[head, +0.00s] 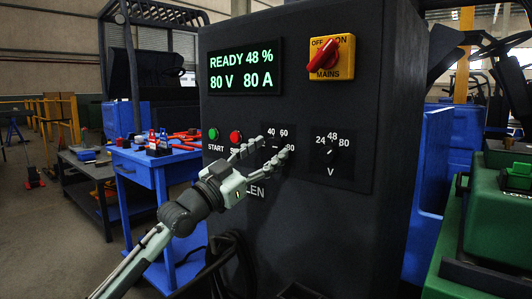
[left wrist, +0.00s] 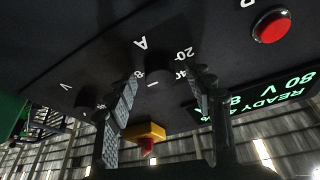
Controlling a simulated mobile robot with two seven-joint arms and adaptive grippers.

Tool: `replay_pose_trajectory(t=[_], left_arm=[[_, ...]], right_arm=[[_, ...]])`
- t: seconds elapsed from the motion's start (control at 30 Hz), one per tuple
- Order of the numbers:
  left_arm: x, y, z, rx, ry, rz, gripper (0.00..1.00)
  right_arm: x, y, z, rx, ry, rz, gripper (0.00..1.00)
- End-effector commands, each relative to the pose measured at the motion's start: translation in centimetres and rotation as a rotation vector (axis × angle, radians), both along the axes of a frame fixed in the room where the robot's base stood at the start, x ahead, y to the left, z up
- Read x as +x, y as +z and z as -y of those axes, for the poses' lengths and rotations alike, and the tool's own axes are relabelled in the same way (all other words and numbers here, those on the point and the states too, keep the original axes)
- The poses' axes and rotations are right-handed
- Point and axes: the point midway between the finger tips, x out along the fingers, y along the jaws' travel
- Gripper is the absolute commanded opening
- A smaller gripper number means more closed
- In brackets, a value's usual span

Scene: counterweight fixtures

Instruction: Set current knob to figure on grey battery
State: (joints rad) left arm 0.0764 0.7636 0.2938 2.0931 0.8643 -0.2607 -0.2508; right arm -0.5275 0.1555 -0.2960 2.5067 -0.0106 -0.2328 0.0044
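The current knob (left wrist: 160,70) is a dark dial on the charger panel, with 20 and 40 showing beside it and an A above it in the left wrist view. In the head view my left gripper (head: 274,148) covers most of this dial; 40, 60 and 80 show around it. In the left wrist view, the fingers of my left gripper (left wrist: 166,76) are apart, one on each side of the knob; I cannot tell whether they touch it. The display (head: 241,68) reads READY 48 %, 80 V, 80 A. I see no grey battery or figure on one. My right gripper is not in view.
The voltage knob (head: 330,150) is just right of the current dial. The green start button (head: 213,134) and red stop button (head: 236,138) are to its left. The red mains switch (head: 324,56) is above. A blue table (head: 150,163) with tools stands left.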

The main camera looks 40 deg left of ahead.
Motion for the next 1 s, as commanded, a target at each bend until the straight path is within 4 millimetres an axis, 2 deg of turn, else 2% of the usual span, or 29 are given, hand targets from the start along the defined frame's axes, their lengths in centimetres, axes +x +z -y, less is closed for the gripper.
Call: replay_pose_trajectory(t=[0.23, 0.37, 1.0], left_arm=[[-0.2, -0.1, 0.0, -0.001, 0.0, -0.001, 0.52], [-1.0, -0.6, -0.3, -0.001, 0.001, -0.004, 0.52], [-9.2, -4.0, -1.8, 0.0, 0.0, -0.006, 0.52]], right_arm=[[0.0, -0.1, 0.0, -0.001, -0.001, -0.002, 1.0], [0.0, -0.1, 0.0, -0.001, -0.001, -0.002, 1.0], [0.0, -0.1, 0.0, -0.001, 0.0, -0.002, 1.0]])
